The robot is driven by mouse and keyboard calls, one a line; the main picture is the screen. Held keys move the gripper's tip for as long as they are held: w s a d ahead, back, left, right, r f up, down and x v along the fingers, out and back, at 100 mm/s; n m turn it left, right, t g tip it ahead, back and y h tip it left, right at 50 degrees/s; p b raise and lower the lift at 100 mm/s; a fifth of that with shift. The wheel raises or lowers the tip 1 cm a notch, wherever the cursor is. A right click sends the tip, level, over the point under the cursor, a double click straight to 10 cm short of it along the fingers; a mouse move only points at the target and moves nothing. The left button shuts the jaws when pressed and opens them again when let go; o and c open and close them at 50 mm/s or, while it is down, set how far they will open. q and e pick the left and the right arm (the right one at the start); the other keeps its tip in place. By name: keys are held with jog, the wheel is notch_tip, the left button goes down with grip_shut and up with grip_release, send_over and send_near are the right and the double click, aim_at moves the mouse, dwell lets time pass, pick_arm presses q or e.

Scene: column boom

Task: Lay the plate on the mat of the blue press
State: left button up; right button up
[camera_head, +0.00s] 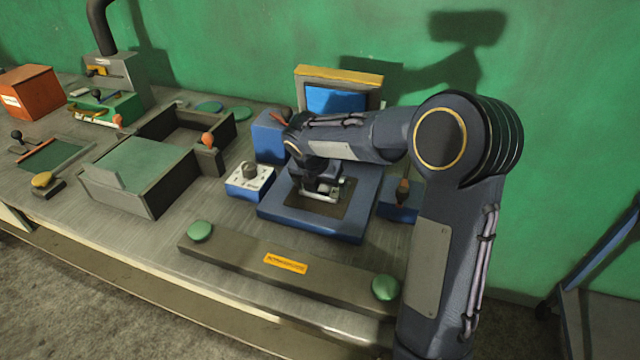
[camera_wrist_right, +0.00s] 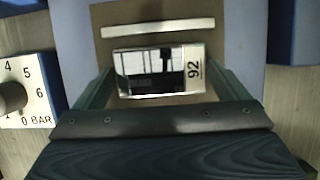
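The plate (camera_wrist_right: 150,71) is a shiny, mirror-like rectangle with a white strip marked 92. In the right wrist view it lies between the two fingers of my right gripper (camera_wrist_right: 160,72), which meet its left and right edges. My right gripper (camera_head: 322,188) is low over the brown mat (camera_head: 296,200) of the blue press (camera_head: 312,223). The mat shows around the plate in the wrist view (camera_wrist_right: 104,46). I cannot tell whether the plate touches the mat. My left gripper is not in view.
A pale bar (camera_wrist_right: 158,27) lies along the mat's far side. A dial box (camera_head: 249,180) stands left of the press and a blue lever box (camera_head: 400,202) right of it. A long bar with green buttons (camera_head: 290,266) runs in front. The blue screen (camera_head: 335,99) stands behind.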

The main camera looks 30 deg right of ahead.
jog(key=shift+o, duration=0.3)
jog(key=shift+r, duration=0.3)
jog(key=p+v, duration=0.1)
jog(key=v, duration=1.1)
jog(key=s+a+f+m+t+y, duration=0.1)
jog(key=s+a+f+m+y, duration=0.1)
jog(key=s+m, duration=0.6)
jog(key=s+a+f+m+y, duration=0.1)
jog(key=s+a+m+y, duration=0.1)
jog(key=s+m, duration=0.7)
jog(key=s+a+f+m+t+y, duration=0.1)
jog(key=s+a+f+m+y, duration=0.1)
jog(key=s+m, duration=0.7)
jog(key=shift+a+f+m+t+y, duration=0.35)
jog(key=shift+a+m+y, duration=0.25)
jog(key=shift+a+m, duration=0.4)
jog(key=shift+s+f, duration=0.1)
